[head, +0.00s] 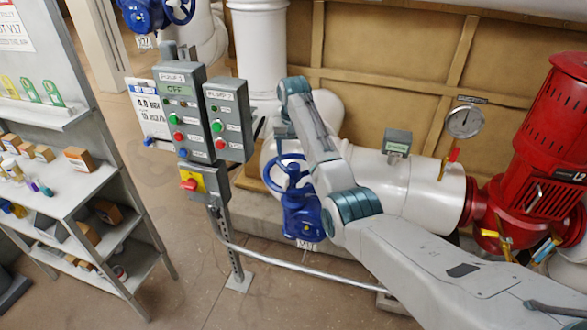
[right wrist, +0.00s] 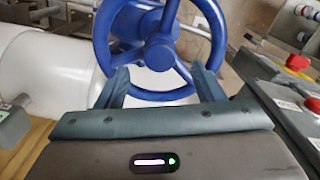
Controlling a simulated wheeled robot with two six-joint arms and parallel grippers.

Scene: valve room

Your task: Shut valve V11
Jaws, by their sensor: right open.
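A blue valve with a round spoked handwheel (head: 271,178) stands at mid-picture in the head view, on the white pipe, partly behind my right arm. Its tag (head: 307,245) is too small to read surely. In the right wrist view the blue handwheel (right wrist: 158,52) fills the top middle, its hub facing me. My right gripper (right wrist: 160,82) is open and empty, its fingers spread before the lower rim; I cannot tell whether they touch it. In the head view the right gripper (head: 285,132) is just above the wheel, mostly hidden by the arm. My left gripper is not in view.
Left of the valve stands a pump control panel (head: 183,120) on a post (head: 228,245). A red pump (head: 540,130) and a gauge (head: 464,121) stand right. Another blue valve (head: 150,12), tagged V17, is at the top left. Shelves (head: 85,190) line the left.

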